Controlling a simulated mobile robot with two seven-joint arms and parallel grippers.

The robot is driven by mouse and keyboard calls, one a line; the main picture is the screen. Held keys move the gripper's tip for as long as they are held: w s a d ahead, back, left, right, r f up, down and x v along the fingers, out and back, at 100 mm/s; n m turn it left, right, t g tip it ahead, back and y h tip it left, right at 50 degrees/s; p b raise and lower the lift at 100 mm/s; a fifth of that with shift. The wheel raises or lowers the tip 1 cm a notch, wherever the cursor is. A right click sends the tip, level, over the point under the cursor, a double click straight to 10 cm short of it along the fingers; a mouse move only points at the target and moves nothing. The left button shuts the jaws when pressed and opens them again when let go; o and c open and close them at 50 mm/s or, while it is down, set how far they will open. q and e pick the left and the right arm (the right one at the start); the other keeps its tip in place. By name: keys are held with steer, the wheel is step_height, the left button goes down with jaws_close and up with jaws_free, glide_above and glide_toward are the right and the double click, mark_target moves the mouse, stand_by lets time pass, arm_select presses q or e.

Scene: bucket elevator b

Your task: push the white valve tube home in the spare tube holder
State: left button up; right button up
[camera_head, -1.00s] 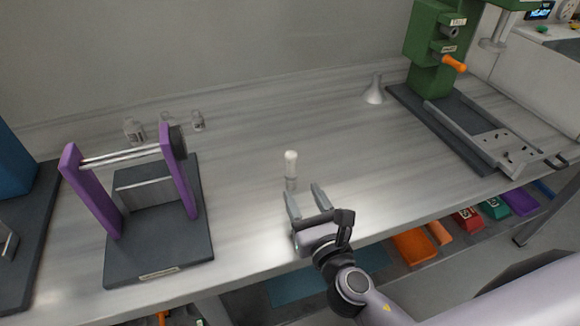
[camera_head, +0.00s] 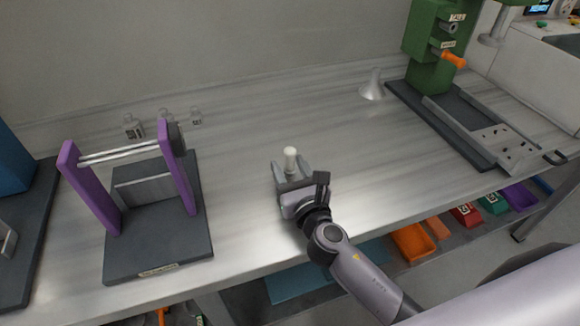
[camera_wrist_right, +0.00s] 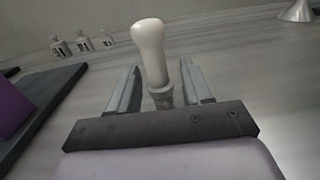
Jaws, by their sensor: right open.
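The white valve tube (camera_head: 290,154) stands upright on the bench, its rounded white top showing; it also shows in the right wrist view (camera_wrist_right: 150,48). Below it is a grey round holder (camera_wrist_right: 161,96), apparently the spare tube holder, with the tube's lower end in it. How deep the tube sits is hidden. My right gripper (camera_head: 291,170) is open, with one finger on each side of the tube and holder. In the right wrist view gaps show between the fingers (camera_wrist_right: 160,88) and the holder. My left gripper is not in view.
A purple-sided stand with rollers (camera_head: 112,240) is to the left. Small labelled bottles (camera_head: 133,128) stand behind it. A white funnel (camera_head: 372,88) and a green press (camera_head: 430,60) are at the back right. The bench around the tube is clear; coloured bins (camera_head: 412,243) lie below its front edge.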

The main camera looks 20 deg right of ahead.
steer(key=shift+r, duration=0.1)
steer(key=c, duration=0.9)
steer(key=shift+o, duration=0.2)
